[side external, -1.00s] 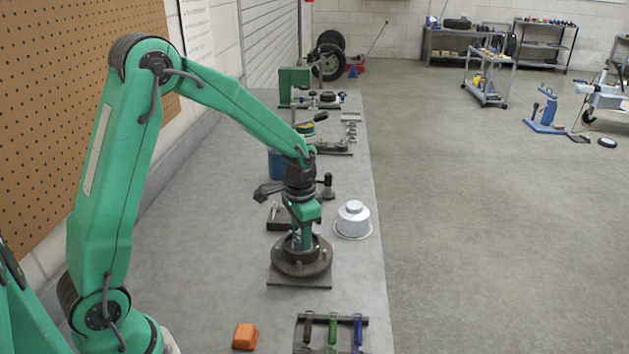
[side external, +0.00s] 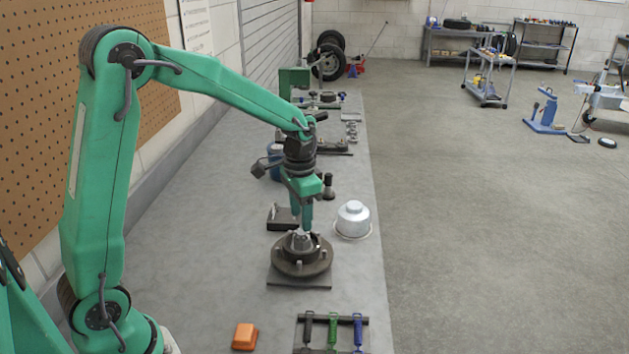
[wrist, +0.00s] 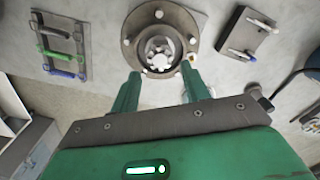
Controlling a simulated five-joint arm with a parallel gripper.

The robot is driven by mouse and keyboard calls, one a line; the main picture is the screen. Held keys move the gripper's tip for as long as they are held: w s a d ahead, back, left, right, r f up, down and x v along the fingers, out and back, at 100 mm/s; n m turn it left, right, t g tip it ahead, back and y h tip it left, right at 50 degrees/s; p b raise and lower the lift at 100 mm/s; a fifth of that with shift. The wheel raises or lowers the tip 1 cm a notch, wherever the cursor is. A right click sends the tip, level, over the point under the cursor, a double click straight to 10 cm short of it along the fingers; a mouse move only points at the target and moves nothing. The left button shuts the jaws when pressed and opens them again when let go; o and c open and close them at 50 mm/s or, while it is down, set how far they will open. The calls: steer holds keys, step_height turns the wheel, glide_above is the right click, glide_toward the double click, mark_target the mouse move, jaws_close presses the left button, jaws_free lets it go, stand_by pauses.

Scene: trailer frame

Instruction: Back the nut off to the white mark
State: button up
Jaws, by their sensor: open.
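The wheel hub (side external: 302,266) is a dark round flange with several studs on a square plate on the bench. It shows from above in the wrist view (wrist: 133,42). The grey notched nut (wrist: 160,63) sits in the hub's centre, around the spindle. In the side view my gripper (side external: 301,222) is above the hub, fingers pointing down and clear of the nut. In the wrist view its two green fingers are spread apart with nothing between them. I cannot make out the white mark for certain; several pale spots show on the hub.
An orange block (side external: 245,336) and a rack of coloured-handled tools (side external: 332,320) are in front. Bare bench (side external: 215,255) lies left.

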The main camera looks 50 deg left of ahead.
steer(key=shift+r, duration=0.95)
steer(key=shift+s+d+r, duration=0.1)
steer(key=shift+s+r, duration=0.25)
steer(key=shift+r, duration=0.2)
steer(key=s+d+r+n+t, duration=0.1)
steer(key=s+r, duration=0.3)
steer(key=s, duration=0.5)
steer(key=s+d+r+n+t, duration=0.2)
steer(key=s+r+t, duration=0.2)
steer(key=s, duration=0.5)
steer(key=shift+s+r+t, duration=0.3)
steer(key=shift+s+r, duration=0.05)
